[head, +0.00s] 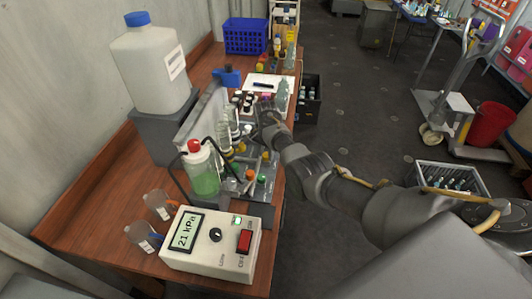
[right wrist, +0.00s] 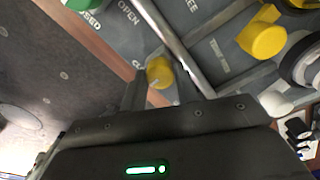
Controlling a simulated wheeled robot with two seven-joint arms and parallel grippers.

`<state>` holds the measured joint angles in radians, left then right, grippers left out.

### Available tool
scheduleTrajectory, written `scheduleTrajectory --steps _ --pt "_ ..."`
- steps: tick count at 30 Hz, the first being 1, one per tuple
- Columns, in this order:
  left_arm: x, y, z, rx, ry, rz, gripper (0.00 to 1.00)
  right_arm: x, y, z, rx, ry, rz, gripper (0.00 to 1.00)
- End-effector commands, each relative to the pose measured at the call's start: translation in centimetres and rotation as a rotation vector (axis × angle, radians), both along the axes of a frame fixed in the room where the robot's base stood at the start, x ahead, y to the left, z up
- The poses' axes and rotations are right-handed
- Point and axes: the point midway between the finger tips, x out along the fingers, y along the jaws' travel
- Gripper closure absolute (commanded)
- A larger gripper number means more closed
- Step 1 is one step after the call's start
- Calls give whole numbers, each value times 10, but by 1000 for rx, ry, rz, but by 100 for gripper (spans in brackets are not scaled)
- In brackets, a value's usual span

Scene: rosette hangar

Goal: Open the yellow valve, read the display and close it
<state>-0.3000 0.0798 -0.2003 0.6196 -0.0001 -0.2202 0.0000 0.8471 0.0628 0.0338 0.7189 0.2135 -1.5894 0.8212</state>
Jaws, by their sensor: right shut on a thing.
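My right gripper (right wrist: 162,84) is shut on a small yellow valve knob (right wrist: 158,71), which shows between its two fingertips in the right wrist view. In the head view the same gripper (head: 262,118) reaches over the grey panel with glassware, and its fingertips and the held knob are hard to make out there. The display box (head: 208,248) stands at the near end of the bench, and its screen (head: 185,231) reads 21 kPa. My left gripper is not in view.
A second yellow knob (right wrist: 262,40) and a green knob (right wrist: 80,4) sit near the gripper beside a metal rail. A bottle with green liquid (head: 203,175) and a large white canister (head: 150,65) stand left of my arm. A blue basket (head: 246,36) is farther back.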

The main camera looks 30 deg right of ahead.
Motion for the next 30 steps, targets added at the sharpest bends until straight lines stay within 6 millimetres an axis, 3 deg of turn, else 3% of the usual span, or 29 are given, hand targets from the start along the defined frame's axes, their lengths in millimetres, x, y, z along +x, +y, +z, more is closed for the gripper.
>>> scheduleTrajectory --steps 11,30 --pt "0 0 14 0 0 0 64 0 -1 2 -1 2 206 93" --pt "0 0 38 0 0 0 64 0 -1 2 -2 1 811 93"
